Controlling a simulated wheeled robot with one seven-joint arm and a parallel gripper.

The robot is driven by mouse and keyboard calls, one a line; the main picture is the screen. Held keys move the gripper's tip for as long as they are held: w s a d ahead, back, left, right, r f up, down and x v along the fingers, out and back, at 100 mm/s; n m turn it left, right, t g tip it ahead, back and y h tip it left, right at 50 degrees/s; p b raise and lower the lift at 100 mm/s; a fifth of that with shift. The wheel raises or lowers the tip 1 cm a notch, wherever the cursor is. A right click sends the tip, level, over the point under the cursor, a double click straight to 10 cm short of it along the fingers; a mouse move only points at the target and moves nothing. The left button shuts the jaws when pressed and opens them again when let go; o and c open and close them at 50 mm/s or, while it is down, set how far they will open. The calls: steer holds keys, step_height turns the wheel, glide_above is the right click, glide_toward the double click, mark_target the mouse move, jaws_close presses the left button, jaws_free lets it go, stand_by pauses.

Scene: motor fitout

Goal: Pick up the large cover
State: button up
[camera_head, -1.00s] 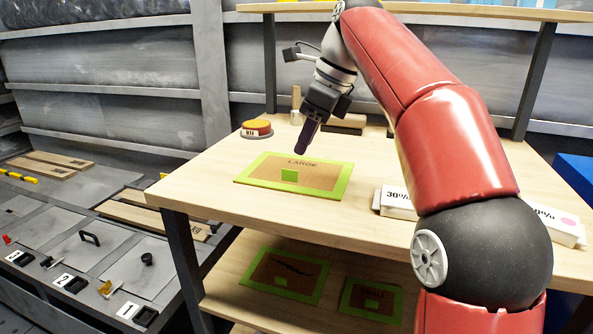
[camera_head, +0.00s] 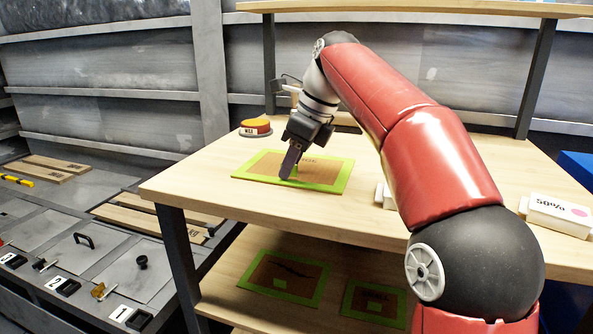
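The large cover (camera_head: 325,172) is a flat brown panel with a bright green border. It lies flat on the wooden table top, and its printed label is now mostly behind my gripper. My gripper (camera_head: 288,176) points down over the middle of the cover, at the small green block there, which is almost wholly hidden by the fingers. The fingers line up one behind the other from this side, so I cannot tell whether they are open or closed on the block, or whether they touch it.
An orange-red button (camera_head: 256,127) stands at the table's back left. A white box marked 50% (camera_head: 558,215) lies at the right. Two similar green-edged panels (camera_head: 283,277) (camera_head: 373,301) lie on the lower shelf. A grey floor area with numbered hatches (camera_head: 130,268) is at the left.

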jaws_close()
